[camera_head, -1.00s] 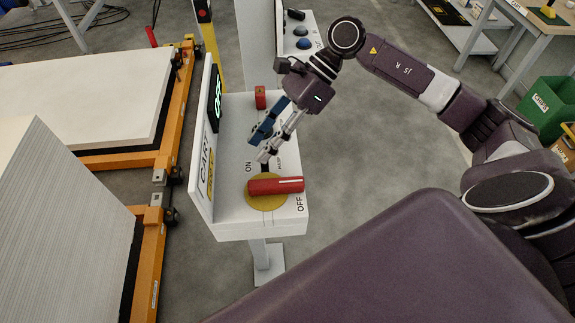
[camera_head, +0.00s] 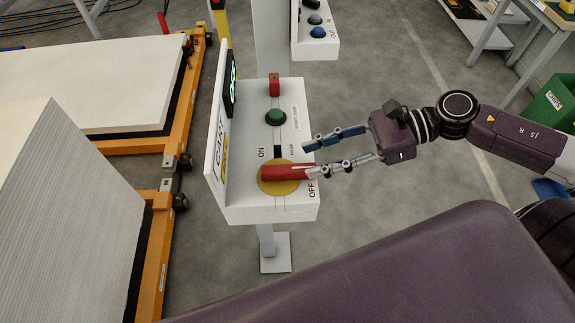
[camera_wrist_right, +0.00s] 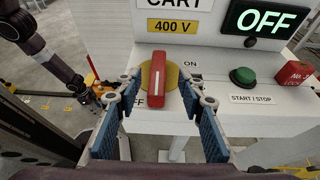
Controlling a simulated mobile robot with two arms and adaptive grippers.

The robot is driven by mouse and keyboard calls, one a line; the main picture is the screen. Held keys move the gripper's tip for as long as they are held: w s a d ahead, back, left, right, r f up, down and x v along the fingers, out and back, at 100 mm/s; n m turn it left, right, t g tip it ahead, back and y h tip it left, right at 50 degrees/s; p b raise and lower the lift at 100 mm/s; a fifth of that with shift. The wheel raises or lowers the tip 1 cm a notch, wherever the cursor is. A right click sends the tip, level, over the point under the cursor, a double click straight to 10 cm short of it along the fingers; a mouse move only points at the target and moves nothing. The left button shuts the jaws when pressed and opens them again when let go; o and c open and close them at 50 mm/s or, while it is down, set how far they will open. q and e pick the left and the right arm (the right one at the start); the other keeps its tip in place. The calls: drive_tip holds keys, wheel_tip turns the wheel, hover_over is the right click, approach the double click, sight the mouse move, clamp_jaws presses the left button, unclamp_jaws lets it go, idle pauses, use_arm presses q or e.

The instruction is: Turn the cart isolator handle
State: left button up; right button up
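The isolator handle (camera_head: 285,173) is a red bar on a yellow disc (camera_head: 268,187) on top of the white control box (camera_head: 245,209). It points to the right, toward the OFF mark. My right gripper (camera_head: 308,157) reaches in from the right, open, with its lower fingertip overlapping the handle's end. In the right wrist view, the handle (camera_wrist_right: 168,80) lies between the spread fingers (camera_wrist_right: 158,80); I cannot tell whether they touch it. The upright panel's display (camera_wrist_right: 268,19) reads OFF. A dark arm, apparently my left one, shows at that view's left; its gripper is unclear.
A green button (camera_head: 276,117) and a small red block (camera_head: 274,84) sit farther back on the box. Orange carts with white stacks (camera_head: 90,85) stand at the left. Another control box (camera_head: 318,48) stands behind.

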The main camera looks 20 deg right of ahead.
sight(288, 168)
drive_tip(key=shift+s+a+f+t, duration=0.1)
drive_tip(key=shift+s+t, duration=0.1)
drive_tip(key=shift+t, duration=0.1)
drive_tip(key=shift+b+x, duration=0.65)
drive_tip(key=shift+x, duration=0.5)
drive_tip(key=shift+p+x, duration=0.5)
drive_tip(key=shift+x, duration=2.15)
clamp_jaws()
